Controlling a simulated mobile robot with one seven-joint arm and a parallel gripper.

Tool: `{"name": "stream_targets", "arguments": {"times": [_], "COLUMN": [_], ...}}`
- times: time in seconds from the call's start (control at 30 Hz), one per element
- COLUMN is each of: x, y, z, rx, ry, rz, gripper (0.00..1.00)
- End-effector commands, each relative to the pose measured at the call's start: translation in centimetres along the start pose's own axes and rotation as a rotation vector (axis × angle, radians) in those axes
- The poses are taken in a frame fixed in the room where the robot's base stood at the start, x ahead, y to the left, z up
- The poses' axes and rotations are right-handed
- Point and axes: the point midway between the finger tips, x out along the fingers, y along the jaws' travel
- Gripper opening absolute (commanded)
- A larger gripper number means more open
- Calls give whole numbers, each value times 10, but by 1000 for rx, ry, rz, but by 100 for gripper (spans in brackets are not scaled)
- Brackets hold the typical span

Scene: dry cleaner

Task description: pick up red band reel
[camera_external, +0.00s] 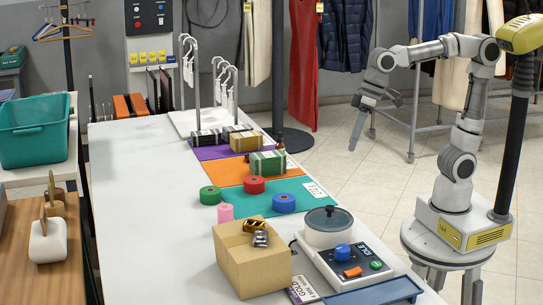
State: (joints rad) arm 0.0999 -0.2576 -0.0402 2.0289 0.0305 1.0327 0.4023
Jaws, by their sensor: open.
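The red band reel (254,185) is a short red roll with a dark hole in its top. It lies flat among other reels near the front edge of the orange mat and the teal mat. My gripper (378,122) hangs in the air to the right of the table, well apart from the reel, with its fingers pointing down. It is open and empty. Nothing hides the reel.
Green (211,195), blue (284,202) and pink (225,212) reels lie close around it. A banded green bundle (267,164) stands just behind. A cardboard box (254,264) and a control unit (344,265) stand in front. The table's left side is clear.

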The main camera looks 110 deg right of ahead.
Motion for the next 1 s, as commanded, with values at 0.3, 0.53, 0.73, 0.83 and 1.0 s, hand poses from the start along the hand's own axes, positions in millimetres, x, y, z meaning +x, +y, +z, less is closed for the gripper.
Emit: {"name": "stream_targets", "arguments": {"times": [0.3, 0.53, 0.73, 0.83, 1.0], "x": [-16, -1, 23, 36, 56], "y": [-10, -1, 16, 26, 39], "z": [-120, -192, -243, -262, -279], "rx": [387, 658, 886, 986, 1101], "ry": [-81, -120, -145, -152, -159], "rz": [79, 151, 223, 258, 300], "gripper": [100, 100, 100, 100, 100]}}
